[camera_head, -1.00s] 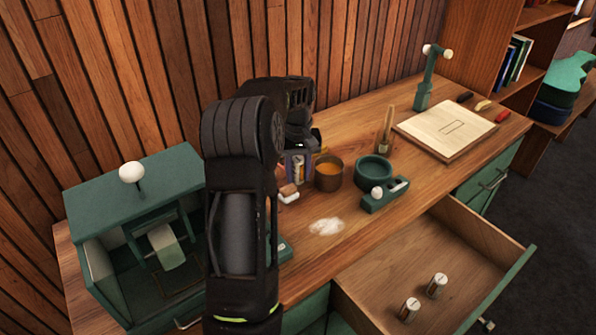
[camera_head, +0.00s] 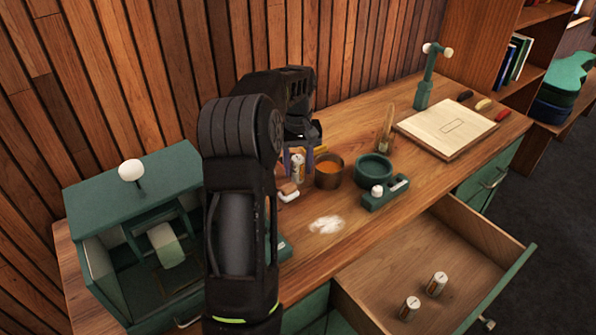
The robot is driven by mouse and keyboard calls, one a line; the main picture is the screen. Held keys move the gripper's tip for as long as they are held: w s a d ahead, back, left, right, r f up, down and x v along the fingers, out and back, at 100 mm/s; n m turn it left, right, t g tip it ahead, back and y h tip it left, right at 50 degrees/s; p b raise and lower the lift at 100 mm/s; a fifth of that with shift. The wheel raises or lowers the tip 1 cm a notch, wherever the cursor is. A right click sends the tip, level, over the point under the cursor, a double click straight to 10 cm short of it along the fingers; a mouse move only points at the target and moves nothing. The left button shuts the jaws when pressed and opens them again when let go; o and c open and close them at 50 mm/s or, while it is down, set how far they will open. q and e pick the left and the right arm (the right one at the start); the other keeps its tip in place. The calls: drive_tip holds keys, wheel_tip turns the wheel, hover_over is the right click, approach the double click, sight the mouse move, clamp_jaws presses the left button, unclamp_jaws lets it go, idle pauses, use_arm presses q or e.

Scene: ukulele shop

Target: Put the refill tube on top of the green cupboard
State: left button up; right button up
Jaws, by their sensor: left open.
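The green cupboard (camera_head: 75,200) stands at the left end of the bench, with a white round knob on its flat top and an open front. A small pale tube with a printed label, seemingly the refill tube (camera_head: 298,168), stands upright on the bench left of the copper pot. My left gripper (camera_head: 299,158) is open and points down at this tube, with its purple fingers on either side. I cannot tell whether they touch it. Two similar tubes (camera_head: 438,284) (camera_head: 410,308) stand in the open drawer. My right gripper is out of view.
A copper pot (camera_head: 329,172) with orange contents, a green bowl (camera_head: 374,170) and a green tool (camera_head: 386,195) stand right of the gripper. White powder (camera_head: 327,225) lies in front. The open drawer (camera_head: 378,290) juts out. A pale board (camera_head: 446,128) lies farther right.

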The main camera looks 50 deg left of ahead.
use_arm(q)
wheel_tip(320, 180, up, 7)
drive_tip(key=shift+r, duration=0.15)
drive_tip(key=shift+r+p, duration=0.75)
drive_tip(key=shift+r, duration=0.2)
drive_tip(key=shift+r+p, duration=0.35)
drive_tip(key=shift+r, duration=0.1)
